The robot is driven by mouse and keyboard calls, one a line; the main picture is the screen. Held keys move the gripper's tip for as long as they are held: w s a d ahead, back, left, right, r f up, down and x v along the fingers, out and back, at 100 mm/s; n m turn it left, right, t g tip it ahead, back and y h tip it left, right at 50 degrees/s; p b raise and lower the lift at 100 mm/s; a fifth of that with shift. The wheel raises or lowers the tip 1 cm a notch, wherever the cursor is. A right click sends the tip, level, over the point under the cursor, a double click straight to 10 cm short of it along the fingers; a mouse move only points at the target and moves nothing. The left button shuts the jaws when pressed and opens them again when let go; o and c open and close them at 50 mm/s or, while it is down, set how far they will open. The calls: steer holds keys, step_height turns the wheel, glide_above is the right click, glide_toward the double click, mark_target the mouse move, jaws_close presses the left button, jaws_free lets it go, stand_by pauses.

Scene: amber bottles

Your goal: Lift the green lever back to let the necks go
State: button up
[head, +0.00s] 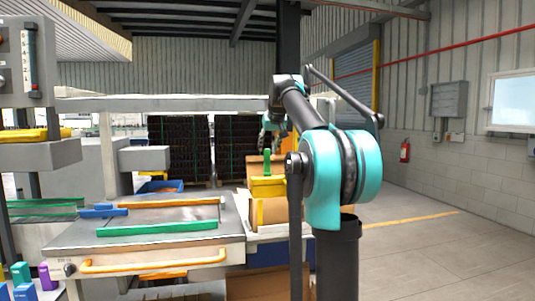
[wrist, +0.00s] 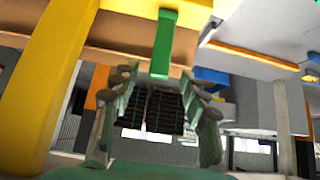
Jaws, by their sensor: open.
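The green lever (head: 267,161) stands upright on a yellow clamp bar (head: 268,186) in the head view. In the wrist view the green lever (wrist: 163,45) reaches in from the top edge, and its free end shows between the fingertips. My gripper (head: 271,142) is just above the lever in the head view, small and partly dark. In the wrist view my gripper (wrist: 157,76) is open, with a finger on each side of the lever's end and visible gaps. I cannot tell how deep the lever sits between them. No bottle necks can be made out.
A brown cardboard box (head: 274,211) is under the yellow bar. A grey table (head: 165,239) with a green bar (head: 157,228) and orange bars is to the left. Dark strapped stacks (head: 180,146) stand behind. In the wrist view a thick yellow post (wrist: 45,80) is close on the left.

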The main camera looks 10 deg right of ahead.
steer(key=v, duration=0.5)
steer(key=shift+s+r, duration=0.3)
steer(key=s+a+f+g, duration=0.1)
steer(key=s+f, duration=0.4)
steer(key=f, duration=0.6)
steer(key=s+a+f+g, duration=0.15)
steer(key=s+f, duration=0.35)
steer(key=f, duration=0.5)
steer(key=s+a+f, duration=0.2)
steer(key=s+f, duration=0.2)
steer(key=f, duration=0.7)
steer(key=s+a+f+g, duration=0.1)
steer(key=s+f, duration=2.2)
steer(key=s, duration=0.2)
steer(key=shift+a+f+g, duration=0.2)
steer(key=shift+g, duration=0.15)
